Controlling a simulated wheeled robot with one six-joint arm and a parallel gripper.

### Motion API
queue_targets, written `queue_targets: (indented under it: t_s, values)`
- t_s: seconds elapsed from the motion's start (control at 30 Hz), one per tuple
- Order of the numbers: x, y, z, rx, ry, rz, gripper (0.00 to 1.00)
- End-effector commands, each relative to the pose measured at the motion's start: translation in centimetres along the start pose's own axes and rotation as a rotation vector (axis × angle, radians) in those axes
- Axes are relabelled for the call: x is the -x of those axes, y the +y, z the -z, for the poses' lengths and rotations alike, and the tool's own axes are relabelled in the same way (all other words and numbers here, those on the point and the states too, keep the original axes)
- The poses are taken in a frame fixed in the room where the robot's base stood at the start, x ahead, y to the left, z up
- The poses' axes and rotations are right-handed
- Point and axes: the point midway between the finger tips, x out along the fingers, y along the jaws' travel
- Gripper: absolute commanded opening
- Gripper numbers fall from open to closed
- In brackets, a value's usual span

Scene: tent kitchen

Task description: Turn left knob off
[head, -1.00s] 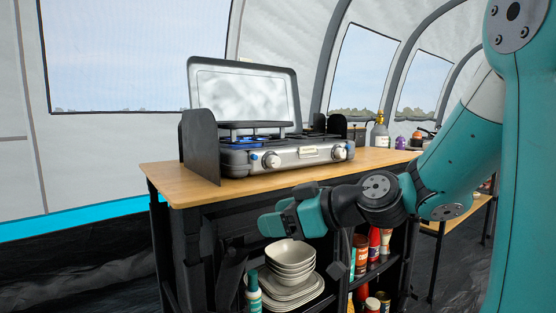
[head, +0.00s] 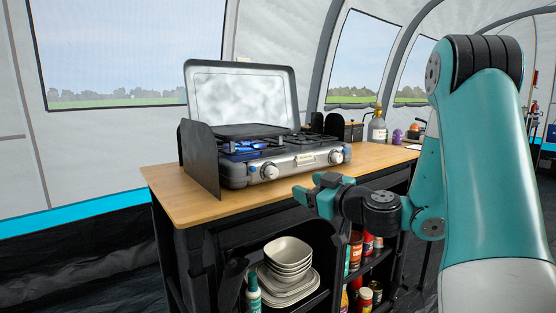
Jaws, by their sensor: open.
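The camping stove (head: 285,162) stands on the wooden counter with its lid up. Its left knob (head: 269,171) is a round silver dial on the front panel. Blue shows at the left burner (head: 246,146), which looks like a flame. The right knob (head: 335,157) is at the other end of the panel. My gripper (head: 303,194) is open and empty, in front of the counter edge, below and to the right of the left knob. It is apart from the stove, and both knobs are in clear view.
The counter top (head: 190,202) is bare left of the stove. A gas bottle (head: 377,127) stands at the back right. Bowls (head: 288,256) on plates and several bottles and cans sit on the shelves below. A black side panel (head: 199,158) flanks the stove's left.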

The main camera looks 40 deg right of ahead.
Motion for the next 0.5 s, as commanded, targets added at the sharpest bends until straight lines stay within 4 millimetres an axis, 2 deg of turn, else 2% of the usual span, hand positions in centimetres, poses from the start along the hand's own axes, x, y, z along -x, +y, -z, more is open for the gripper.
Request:
queue_targets:
  t_s: [0.03, 0.3, 0.5]
  values:
    - [-0.9, 0.0, 0.6, -0.002, -0.002, 0.006, 0.6]
    - [-7.2, 0.0, 0.5, 0.003, 0.0, 0.004, 0.6]
    - [-10.4, 0.0, 0.3, 0.002, -0.001, 0.003, 0.6]
